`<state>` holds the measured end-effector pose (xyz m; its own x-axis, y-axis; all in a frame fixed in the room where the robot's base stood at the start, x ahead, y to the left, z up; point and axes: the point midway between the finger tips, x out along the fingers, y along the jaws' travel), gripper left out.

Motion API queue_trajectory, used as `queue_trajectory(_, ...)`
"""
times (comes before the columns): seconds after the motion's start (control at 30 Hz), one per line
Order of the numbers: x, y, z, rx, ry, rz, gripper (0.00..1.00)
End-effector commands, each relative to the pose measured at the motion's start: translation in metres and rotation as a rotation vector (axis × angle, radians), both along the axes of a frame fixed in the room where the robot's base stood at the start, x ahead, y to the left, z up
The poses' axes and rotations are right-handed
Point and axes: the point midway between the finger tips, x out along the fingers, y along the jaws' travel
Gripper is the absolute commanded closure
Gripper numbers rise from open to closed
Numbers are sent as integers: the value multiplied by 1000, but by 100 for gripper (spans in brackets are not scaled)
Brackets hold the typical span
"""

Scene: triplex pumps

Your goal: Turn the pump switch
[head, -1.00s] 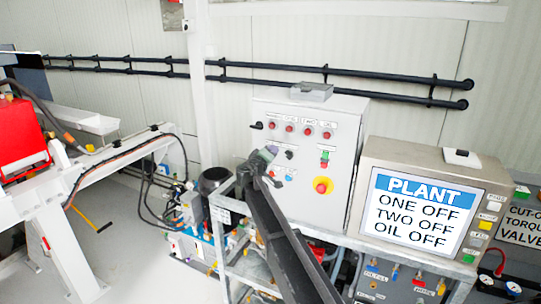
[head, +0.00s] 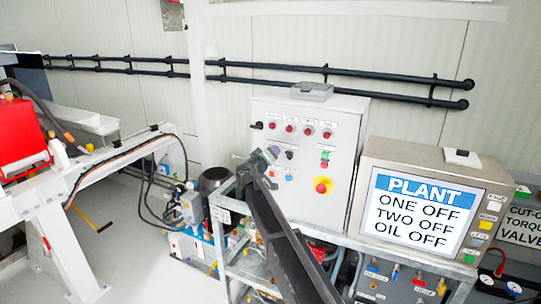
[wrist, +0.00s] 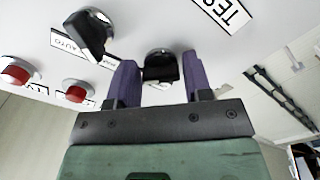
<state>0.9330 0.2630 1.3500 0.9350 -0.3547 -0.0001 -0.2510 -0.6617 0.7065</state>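The grey control panel (head: 335,205) stands at the middle of the head view and carries lamps, buttons and black rotary switches. My gripper (wrist: 161,82) is open in the wrist view, its two purple fingers on either side of a black rotary switch (wrist: 160,66). Narrow gaps seem to show between switch and fingers; contact is hard to judge. A second black switch (wrist: 88,34), beside an AUTO label, is to the left. In the head view my gripper (head: 268,156) is close to the panel's left part and hides some controls. No label clearly names the pump switch.
The plant screen (head: 422,212) right of the panel reads ONE OFF, TWO OFF, OIL OFF. Red lamps (wrist: 76,91) are near the left finger. A red emergency stop (head: 322,186) on yellow is on the panel. Black pipes (head: 390,93) run along the wall.

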Motion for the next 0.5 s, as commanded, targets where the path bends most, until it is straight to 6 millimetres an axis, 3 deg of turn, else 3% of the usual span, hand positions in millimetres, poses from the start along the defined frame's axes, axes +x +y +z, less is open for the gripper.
queue_trajectory(0.03,0,0,0,0,0,0,46)
queue_trajectory(0.1,0,0,0,0,0,0,36)
queue_trajectory(0.37,-1,0,0,-1,0,1,36)
queue_trajectory(0.5,-16,5,0,-1,0,1,36)
